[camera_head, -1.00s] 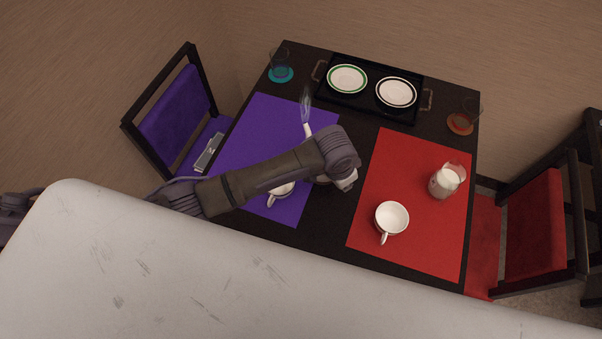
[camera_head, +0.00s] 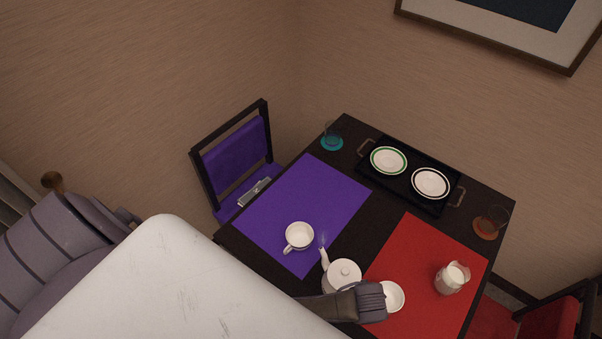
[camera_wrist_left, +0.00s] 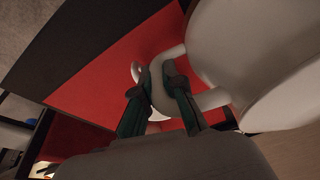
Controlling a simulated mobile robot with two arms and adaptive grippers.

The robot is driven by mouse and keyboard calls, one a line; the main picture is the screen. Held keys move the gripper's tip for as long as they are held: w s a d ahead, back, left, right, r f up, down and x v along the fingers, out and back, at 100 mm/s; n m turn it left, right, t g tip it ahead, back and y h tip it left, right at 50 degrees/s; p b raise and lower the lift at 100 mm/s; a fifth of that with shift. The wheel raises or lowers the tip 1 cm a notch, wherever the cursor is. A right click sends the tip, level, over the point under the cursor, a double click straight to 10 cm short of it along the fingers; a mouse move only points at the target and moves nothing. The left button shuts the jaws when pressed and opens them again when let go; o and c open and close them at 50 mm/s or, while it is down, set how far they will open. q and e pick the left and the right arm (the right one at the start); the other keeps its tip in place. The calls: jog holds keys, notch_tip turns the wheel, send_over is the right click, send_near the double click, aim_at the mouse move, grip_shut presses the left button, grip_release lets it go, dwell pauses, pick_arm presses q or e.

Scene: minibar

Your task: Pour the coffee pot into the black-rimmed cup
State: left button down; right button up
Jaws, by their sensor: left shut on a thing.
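The white coffee pot (camera_head: 343,275) is near the table's front, by the gap between the purple and red mats. Its lid faces up, its spout points at the purple mat, and a faint wisp shows at the spout tip. My left gripper (camera_wrist_left: 160,88) is shut on the pot's handle; the pot body (camera_wrist_left: 260,45) fills the wrist view's upper right. One white cup (camera_head: 299,236) stands upright on the purple mat, left of the spout. Another white cup (camera_head: 393,296) on the red mat is partly hidden by my left wrist. I cannot tell either rim's colour. My right gripper is not in view.
A black tray (camera_head: 408,176) holds a green-rimmed and a black-rimmed plate at the back. A milk jug (camera_head: 452,278) stands on the red mat (camera_head: 435,245). Glasses stand on coasters at the back corners. The purple mat (camera_head: 305,195) is clear behind its cup.

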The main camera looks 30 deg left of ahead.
aim_at(355, 284)
pick_arm(q)
jog(key=shift+w+a+r, duration=0.1)
jog(key=shift+w+r, duration=0.05)
jog(key=shift+r, duration=0.05)
jog(key=shift+w+a+r+g+h, duration=0.1)
jog(key=shift+a+r+g+h, duration=0.25)
jog(key=shift+h, duration=0.45)
jog(key=shift+w+a+r+n+g+h+b, duration=0.2)
jog(key=shift+a+r+h+b, duration=0.25)
jog(key=shift+a+r+h, duration=0.3)
jog(key=shift+w+a+r+n+g+h+b, duration=0.1)
jog(key=shift+w+a+r+g+h+b, duration=0.2)
jog(key=shift+a+r+h+b, duration=0.4)
jog(key=shift+a+r+h+p, duration=0.15)
jog(key=shift+h+p, duration=0.1)
jog(key=shift+p, duration=0.05)
jog(key=shift+r, duration=0.1)
jog(key=shift+w+a, duration=0.1)
jog(key=shift+a, duration=0.15)
